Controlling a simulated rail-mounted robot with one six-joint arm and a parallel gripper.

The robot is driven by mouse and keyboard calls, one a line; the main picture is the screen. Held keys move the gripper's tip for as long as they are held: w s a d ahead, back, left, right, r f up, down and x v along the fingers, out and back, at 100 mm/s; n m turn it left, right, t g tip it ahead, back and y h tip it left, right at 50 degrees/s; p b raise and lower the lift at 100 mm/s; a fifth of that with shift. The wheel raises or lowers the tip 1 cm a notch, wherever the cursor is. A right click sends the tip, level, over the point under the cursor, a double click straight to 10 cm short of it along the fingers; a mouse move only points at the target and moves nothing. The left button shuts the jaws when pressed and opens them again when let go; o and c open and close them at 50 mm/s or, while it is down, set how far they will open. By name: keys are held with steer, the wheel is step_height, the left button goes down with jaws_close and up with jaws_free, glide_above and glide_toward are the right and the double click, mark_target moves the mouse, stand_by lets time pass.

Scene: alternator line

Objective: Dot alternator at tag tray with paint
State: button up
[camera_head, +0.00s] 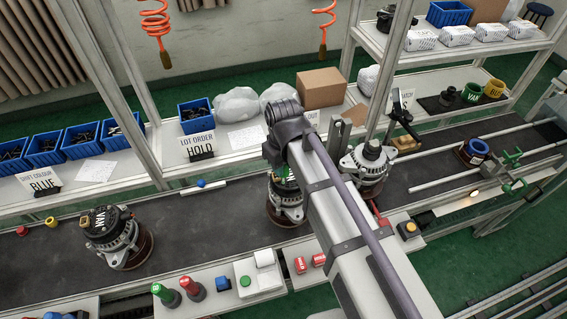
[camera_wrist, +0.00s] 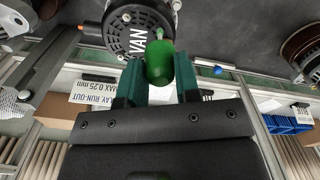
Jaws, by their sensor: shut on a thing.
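In the wrist view my gripper (camera_wrist: 161,78) is shut on a green paint bottle (camera_wrist: 158,62). Its narrow green tip is over the face of an alternator (camera_wrist: 128,32) marked VAN. I cannot tell whether the tip touches it. Another alternator (camera_head: 112,235) stands on the belt at left, and a third (camera_head: 368,165) at right. I cannot make out which part is the tag tray.
A SHIFT COLOUR BLUE sign (camera_head: 41,182) and a LOT ORDER HOLD sign (camera_head: 202,148) stand on the back shelf by blue bins (camera_head: 82,140). Small red-and-white tags (camera_head: 301,265) lie on the front bench. The belt (camera_head: 200,225) is clear between the left and middle alternators.

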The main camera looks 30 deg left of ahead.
steer(key=shift+f+b, duration=0.55)
steer(key=shift+r, duration=0.1)
stand_by(1.1)
step_height(320, 180, up, 5)
steer(key=p, duration=0.5)
